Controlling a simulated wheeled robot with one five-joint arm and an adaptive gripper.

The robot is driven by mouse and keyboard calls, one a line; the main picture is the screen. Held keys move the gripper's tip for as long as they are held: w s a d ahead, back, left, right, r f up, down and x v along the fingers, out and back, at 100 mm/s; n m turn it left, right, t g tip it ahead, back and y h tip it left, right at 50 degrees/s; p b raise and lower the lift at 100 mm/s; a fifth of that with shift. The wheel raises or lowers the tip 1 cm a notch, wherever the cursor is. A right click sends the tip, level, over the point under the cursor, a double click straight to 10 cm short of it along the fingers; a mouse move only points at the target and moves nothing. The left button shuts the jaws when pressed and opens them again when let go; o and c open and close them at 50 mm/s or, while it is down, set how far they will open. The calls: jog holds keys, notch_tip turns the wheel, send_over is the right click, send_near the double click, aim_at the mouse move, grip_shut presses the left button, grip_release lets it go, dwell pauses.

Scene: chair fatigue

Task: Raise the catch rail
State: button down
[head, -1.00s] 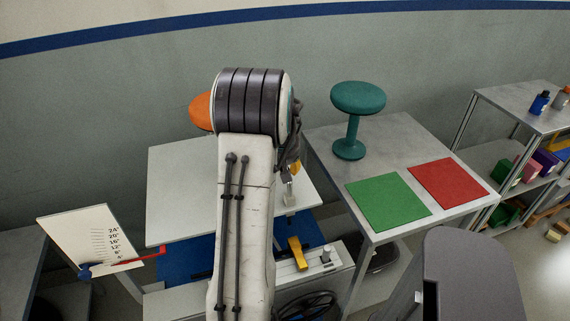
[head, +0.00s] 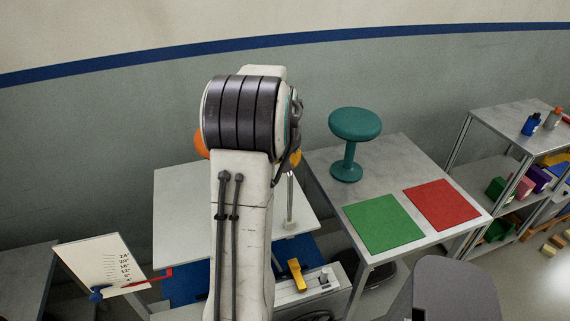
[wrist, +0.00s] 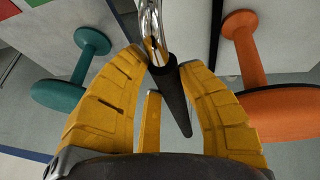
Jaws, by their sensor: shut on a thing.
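In the wrist view my gripper (wrist: 160,66) has its yellow fingers closed around a black sleeve (wrist: 175,98) on a bent chrome bar (wrist: 150,22), which looks like the catch rail. In the head view my arm hides most of the gripper; a bit of yellow finger shows at its right edge. A thin chrome post (head: 290,196) stands below that finger, its foot at the right side of a white panel (head: 179,222). The rest of the rail is hidden behind my arm.
An orange stool (head: 201,144) is partly hidden behind my arm. A teal stool (head: 348,150), a green mat (head: 383,223) and a red mat (head: 441,204) are on the right table. A scale board (head: 103,262) with a red pointer stands at left. A yellow lever (head: 297,275) is below the panel.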

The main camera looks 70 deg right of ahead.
jog(key=shift+d+r, duration=0.15)
jog(key=shift+r, duration=0.7)
jog(key=c, duration=1.3)
grip_release()
jog(key=o, duration=0.6)
jog(key=shift+f, duration=0.15)
jog(key=shift+c, duration=0.2)
jog(key=v, duration=1.2)
jog(key=shift+m, duration=0.3)
